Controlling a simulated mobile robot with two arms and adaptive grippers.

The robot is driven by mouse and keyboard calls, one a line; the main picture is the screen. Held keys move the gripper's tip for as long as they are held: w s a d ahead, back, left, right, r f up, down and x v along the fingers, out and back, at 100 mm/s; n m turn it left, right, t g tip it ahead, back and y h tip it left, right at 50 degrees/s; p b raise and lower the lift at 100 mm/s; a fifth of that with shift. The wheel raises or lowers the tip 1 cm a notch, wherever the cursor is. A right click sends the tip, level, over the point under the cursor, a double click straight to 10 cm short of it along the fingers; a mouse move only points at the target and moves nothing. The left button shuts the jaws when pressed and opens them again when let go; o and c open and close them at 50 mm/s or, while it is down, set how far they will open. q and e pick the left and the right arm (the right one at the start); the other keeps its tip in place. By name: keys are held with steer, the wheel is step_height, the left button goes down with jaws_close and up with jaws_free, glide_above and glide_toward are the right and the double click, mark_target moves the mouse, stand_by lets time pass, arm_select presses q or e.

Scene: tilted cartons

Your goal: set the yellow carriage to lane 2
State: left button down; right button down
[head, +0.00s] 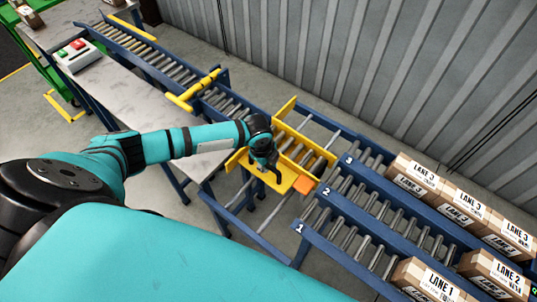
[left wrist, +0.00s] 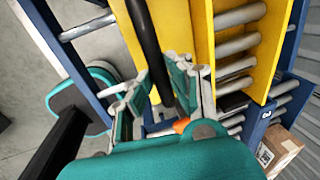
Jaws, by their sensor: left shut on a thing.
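The yellow carriage (head: 299,102) has two yellow side walls with rollers between them and sits on cross rails before the lanes. Its lane end faces roughly the mouth of lane 2 (head: 327,191); I cannot tell whether they line up exactly. An orange tab (head: 305,185) is at its near corner, close to the 2 mark. My left gripper (head: 274,172) is at the carriage's near side. In the left wrist view my left gripper (left wrist: 160,97) is shut on a black bar (left wrist: 146,35) beside the yellow wall (left wrist: 203,40). My right gripper is not in view.
Lane 3 (head: 349,160) lies beyond and lane 1 (head: 299,228) nearer. Labelled cartons (head: 415,172) stand down the lanes. A roller conveyor (head: 165,65) with a yellow gate bar (head: 195,90) leads in from upper left. A box with red and green buttons (head: 77,53) sits on the table.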

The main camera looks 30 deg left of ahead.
arm_select(q)
steer(key=c, duration=1.6)
jaws_free()
steer(key=shift+o, duration=1.8)
steer(key=shift+r, duration=0.5)
step_height(320, 180, up, 11)
steer(key=s, duration=0.2)
steer(key=shift+s+a, duration=0.15)
steer(key=shift+a, duration=0.05)
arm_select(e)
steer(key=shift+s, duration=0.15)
